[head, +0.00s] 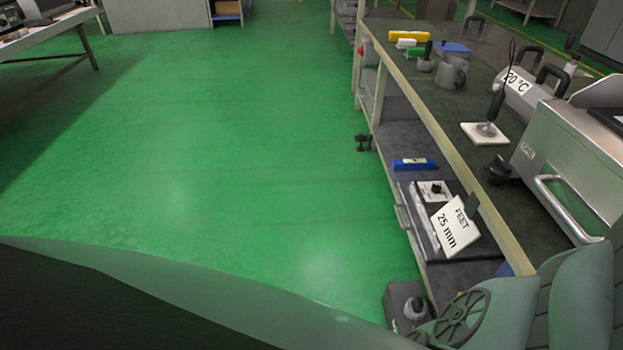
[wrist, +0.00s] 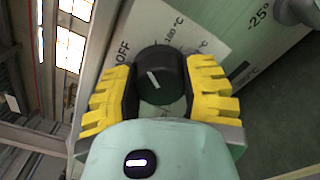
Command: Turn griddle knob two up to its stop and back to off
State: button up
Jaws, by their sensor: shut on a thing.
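In the wrist view, a round black knob (wrist: 157,75) with a white pointer line sits on a pale panel (wrist: 218,22). The panel is printed with OFF, 180 °C and other partly covered marks. My gripper (wrist: 160,86) has its yellow ridged fingers on both sides of the knob and is shut on it. The pointer leans up and to the left, toward the OFF side; its exact alignment is hard to tell. In the head view, my gripper and this knob cannot be made out.
In the head view, a steel appliance (head: 565,150) with a bar handle stands on the dark bench (head: 475,120). A FEET 25 mm card (head: 456,228) leans by the lower shelf. The green floor (head: 220,150) to the left is clear.

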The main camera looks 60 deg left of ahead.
jog(key=n+b, duration=0.1)
jog(key=n, duration=0.3)
jog(key=shift+n+b, duration=0.6)
jog(key=shift+n, duration=1.1)
jog(key=shift+r, duration=0.15)
jog(key=o, duration=1.2)
jog(key=shift+o, duration=0.2)
jog(key=v, duration=1.2)
